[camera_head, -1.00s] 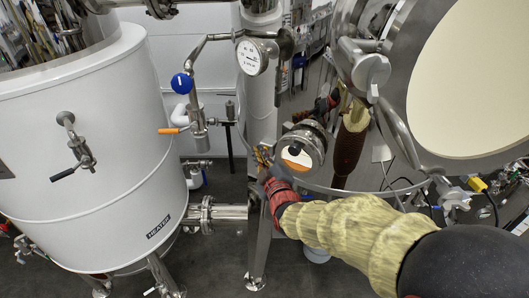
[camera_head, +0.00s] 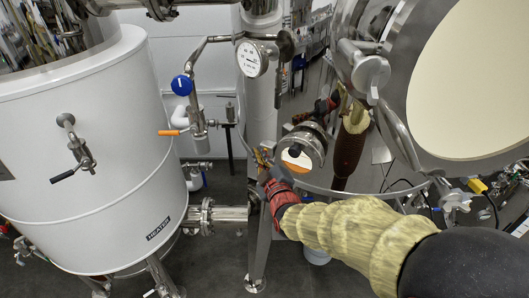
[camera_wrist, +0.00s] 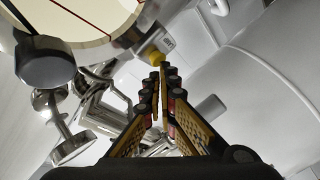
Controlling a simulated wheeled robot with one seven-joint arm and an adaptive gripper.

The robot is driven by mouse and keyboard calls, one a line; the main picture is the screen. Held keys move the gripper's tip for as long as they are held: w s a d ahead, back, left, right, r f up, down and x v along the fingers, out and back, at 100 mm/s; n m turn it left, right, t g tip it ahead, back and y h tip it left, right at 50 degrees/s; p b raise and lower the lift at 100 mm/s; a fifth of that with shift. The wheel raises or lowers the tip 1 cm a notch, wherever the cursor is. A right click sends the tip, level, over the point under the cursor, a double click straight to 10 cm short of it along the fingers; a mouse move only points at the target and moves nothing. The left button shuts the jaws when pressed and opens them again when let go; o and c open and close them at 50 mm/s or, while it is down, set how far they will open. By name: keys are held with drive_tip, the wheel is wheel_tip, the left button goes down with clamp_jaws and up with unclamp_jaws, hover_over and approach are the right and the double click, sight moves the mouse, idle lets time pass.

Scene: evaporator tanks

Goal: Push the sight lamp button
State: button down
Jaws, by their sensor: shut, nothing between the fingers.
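My gripper (camera_head: 263,156) shows in the head view beside the steel column, at the end of my arm. In the wrist view its fingers (camera_wrist: 161,72) are together with nothing between them. A small yellow, button-like part (camera_wrist: 152,54) sits just past the fingertips, beside a grey cylindrical fitting. I cannot tell whether the fingertips touch it, or for sure that it is the sight lamp button. In the head view a round metal fitting (camera_head: 314,141) with a white and orange face stands right of my gripper. The yellow part is not clear in the head view.
A white heater tank (camera_head: 90,190) stands at the left. A gauge (camera_head: 251,59), a blue-knobbed valve (camera_head: 182,85) and steel pipes are near the column. A large round cream-faced cover (camera_head: 475,80) fills the upper right. Dark floor shows between the tanks.

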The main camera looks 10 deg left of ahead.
drive_tip(key=shift+w+d+b, duration=0.1)
drive_tip(key=shift+w+b, duration=0.2)
drive_tip(key=shift+b, duration=0.25)
drive_tip(key=shift+r, duration=0.1)
idle(0.4)
drive_tip(key=shift+s+b, duration=0.1)
drive_tip(key=shift+b, duration=0.5)
drive_tip(key=shift+s, duration=0.15)
drive_tip(key=s, duration=0.2)
drive_tip(key=s+a+b, duration=0.1)
drive_tip(key=s+b, duration=0.1)
drive_tip(key=s, duration=0.1)
drive_tip(key=shift+s+a, duration=0.3)
drive_tip(key=shift+a, duration=0.1)
